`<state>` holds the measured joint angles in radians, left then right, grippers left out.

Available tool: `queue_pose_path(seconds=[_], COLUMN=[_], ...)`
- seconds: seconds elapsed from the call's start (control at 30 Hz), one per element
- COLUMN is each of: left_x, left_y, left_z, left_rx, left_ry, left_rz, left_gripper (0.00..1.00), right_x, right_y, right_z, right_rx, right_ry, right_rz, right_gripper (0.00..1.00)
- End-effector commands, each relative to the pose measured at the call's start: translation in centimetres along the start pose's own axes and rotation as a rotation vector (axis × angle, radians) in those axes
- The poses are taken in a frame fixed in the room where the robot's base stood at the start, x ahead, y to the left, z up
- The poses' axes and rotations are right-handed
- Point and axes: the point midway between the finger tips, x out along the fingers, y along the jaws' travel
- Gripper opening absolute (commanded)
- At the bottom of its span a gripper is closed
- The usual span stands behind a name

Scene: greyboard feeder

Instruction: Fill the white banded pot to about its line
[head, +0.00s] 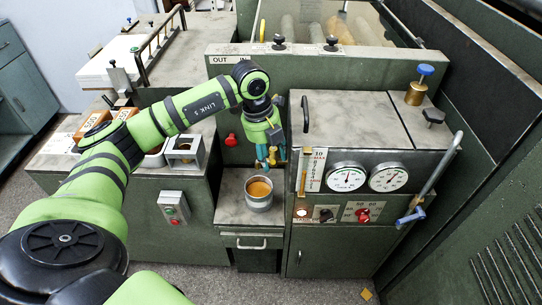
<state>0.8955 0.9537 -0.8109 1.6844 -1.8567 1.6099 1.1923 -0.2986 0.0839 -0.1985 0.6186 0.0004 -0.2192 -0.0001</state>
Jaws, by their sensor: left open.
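The pot (259,203) stands upright on a small grey shelf at the centre of the head view. Its wall looks pale with a band, and amber liquid shows inside; its level against any line is too small to read. My left gripper (268,163) is open, pointing down just behind and above the pot, apart from it. It is close to the green machine front, beside the gauge cabinet. Any tap or handle there is hidden by the gripper or too small to tell. My right gripper is not in view.
A grey open block (184,150) and a switch box (173,207) are on the left.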

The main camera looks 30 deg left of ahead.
Motion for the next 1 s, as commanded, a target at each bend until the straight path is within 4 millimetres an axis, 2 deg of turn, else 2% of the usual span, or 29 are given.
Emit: queue_pose_path(seconds=[0.3,0.5,0.7,1.0], left_x=[-6.7,-9.8,-11.0,-11.1], left_y=[-0.1,-0.1,0.0,0.0], left_z=[0.1,0.1,0.0,0.0], left_rx=[0.001,0.000,-0.001,-0.001], left_ry=[-0.004,-0.003,0.000,0.000], left_rz=[-0.003,-0.002,-0.001,0.000], left_gripper=[0.47,0.47,0.47,0.47], right_x=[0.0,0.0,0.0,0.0], right_y=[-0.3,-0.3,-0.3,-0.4], right_z=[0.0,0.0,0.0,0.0], right_rx=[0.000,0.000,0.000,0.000], right_ry=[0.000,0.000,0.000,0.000], right_rz=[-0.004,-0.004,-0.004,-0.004], right_gripper=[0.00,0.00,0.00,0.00])
